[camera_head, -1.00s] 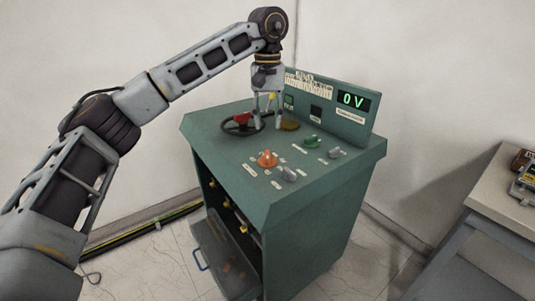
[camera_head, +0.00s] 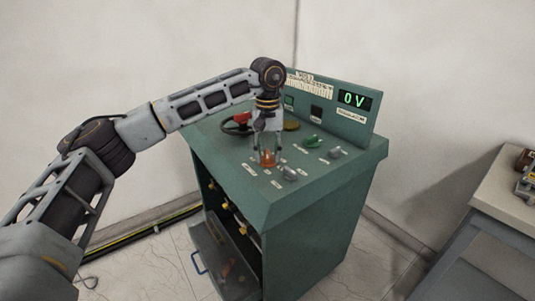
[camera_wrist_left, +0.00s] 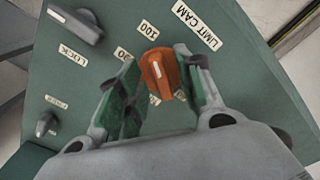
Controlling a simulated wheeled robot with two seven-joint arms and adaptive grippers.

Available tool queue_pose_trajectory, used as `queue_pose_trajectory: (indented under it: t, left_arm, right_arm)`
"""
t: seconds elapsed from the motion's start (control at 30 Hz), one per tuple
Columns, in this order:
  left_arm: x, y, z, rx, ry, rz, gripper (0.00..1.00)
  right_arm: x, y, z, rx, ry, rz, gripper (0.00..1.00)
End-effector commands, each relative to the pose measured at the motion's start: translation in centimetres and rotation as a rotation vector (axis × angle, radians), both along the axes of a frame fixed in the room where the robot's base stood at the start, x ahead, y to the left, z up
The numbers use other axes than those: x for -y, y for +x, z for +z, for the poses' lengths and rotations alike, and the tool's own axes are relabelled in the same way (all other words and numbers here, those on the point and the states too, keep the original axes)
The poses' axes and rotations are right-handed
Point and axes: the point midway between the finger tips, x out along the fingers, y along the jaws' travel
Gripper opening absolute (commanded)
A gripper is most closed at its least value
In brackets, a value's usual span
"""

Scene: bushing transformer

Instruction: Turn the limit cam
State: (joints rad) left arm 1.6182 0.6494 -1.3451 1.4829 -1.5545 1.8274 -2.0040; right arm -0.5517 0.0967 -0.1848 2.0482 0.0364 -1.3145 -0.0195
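The limit cam is an orange knob (camera_head: 268,159) on the sloping top of the green cabinet (camera_head: 230,166). In the left wrist view the orange knob (camera_wrist_left: 157,72) has a pale pointer line, and a "LIMIT CAM" label (camera_wrist_left: 198,26) sits beside it. My left gripper (camera_head: 267,151) points down over the knob. In the wrist view its open fingers (camera_wrist_left: 160,68) stand on both sides of the knob. The right-hand finger looks very close to the knob; whether it touches I cannot tell. My right gripper is not in view.
A black handwheel with a red part (camera_head: 238,124), a green knob (camera_head: 312,141) and grey knobs (camera_head: 289,173) share the top. A grey table (camera_head: 500,195) is at the right.

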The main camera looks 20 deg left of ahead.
Motion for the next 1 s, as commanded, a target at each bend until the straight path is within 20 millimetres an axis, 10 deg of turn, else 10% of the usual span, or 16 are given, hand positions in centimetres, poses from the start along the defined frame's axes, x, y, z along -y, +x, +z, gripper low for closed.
queue_pose_trajectory:
  t: [0.37, 0.67, 1.0]
  left_arm:
    - [-0.01, 0.0, -0.41, 0.001, 0.0, 0.0, 0.36]
    - [-0.01, 0.0, -0.41, 0.0, 0.0, 0.0, 0.01]
    - [-0.01, 0.0, -0.38, 0.0, 0.0, 0.011, 0.0]
  right_arm:
    - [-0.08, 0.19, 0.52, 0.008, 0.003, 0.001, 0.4]
    - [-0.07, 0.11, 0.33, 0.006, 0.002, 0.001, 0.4]
    - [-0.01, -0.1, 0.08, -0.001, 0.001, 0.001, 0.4]
